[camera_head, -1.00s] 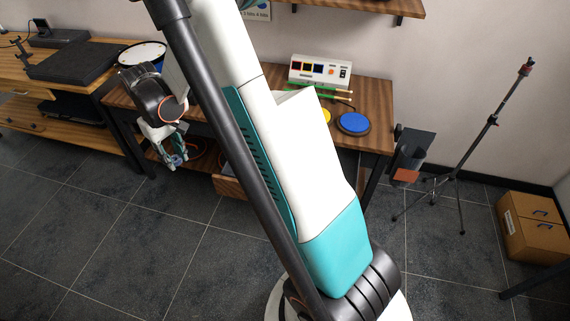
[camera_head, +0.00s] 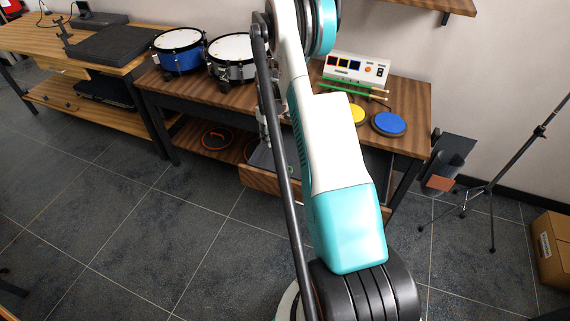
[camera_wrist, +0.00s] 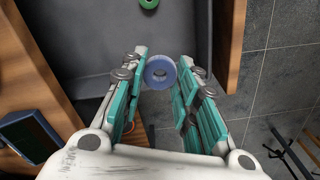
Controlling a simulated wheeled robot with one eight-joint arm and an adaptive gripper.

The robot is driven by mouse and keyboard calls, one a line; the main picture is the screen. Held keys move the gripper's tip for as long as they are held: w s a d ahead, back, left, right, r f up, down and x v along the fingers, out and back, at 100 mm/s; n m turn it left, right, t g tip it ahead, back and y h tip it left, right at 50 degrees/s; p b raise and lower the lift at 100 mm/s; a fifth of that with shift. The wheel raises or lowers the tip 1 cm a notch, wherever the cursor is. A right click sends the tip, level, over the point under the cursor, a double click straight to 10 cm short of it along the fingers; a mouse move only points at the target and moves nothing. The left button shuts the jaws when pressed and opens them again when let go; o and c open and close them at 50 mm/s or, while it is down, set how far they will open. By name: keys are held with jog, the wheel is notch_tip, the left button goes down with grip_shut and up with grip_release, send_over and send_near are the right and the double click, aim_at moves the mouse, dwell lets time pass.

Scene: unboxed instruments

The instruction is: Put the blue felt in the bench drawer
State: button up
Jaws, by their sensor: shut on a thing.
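The blue felt (camera_wrist: 161,71) is a small ring with a hole in the middle, seen in the wrist view. My gripper (camera_wrist: 162,76) is shut on it, with the ring between the two fingertips. The ring hangs over the grey inside of the open bench drawer (camera_wrist: 166,45), near one wooden side wall; its height above the floor of the drawer is hard to tell. A green ring (camera_wrist: 149,3) lies in the drawer. In the head view the pulled-out drawer (camera_head: 262,181) shows under the bench, and my arm hides most of the gripper and the felt.
The bench (camera_head: 205,92) carries a blue drum (camera_head: 178,66), a white-topped drum (camera_head: 231,72), a control box (camera_head: 356,71) and a blue pad (camera_head: 388,124). A black pad with an orange ring (camera_head: 217,138) lies on the lower shelf. A stand (camera_head: 492,185) is at right.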

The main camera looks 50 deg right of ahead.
aim_at(272, 168)
notch_tip(272, 168, down, 16)
jog(key=b, duration=0.5)
jog(key=shift+r, duration=0.35)
jog(key=o, duration=0.3)
jog(key=shift+f, duration=0.2)
jog(key=o, duration=0.3)
jog(key=shift+o, duration=0.2)
jog(key=shift+r, duration=0.1)
notch_tip(272, 168, up, 12)
jog(key=p, duration=0.4)
jog(key=shift+r, duration=0.1)
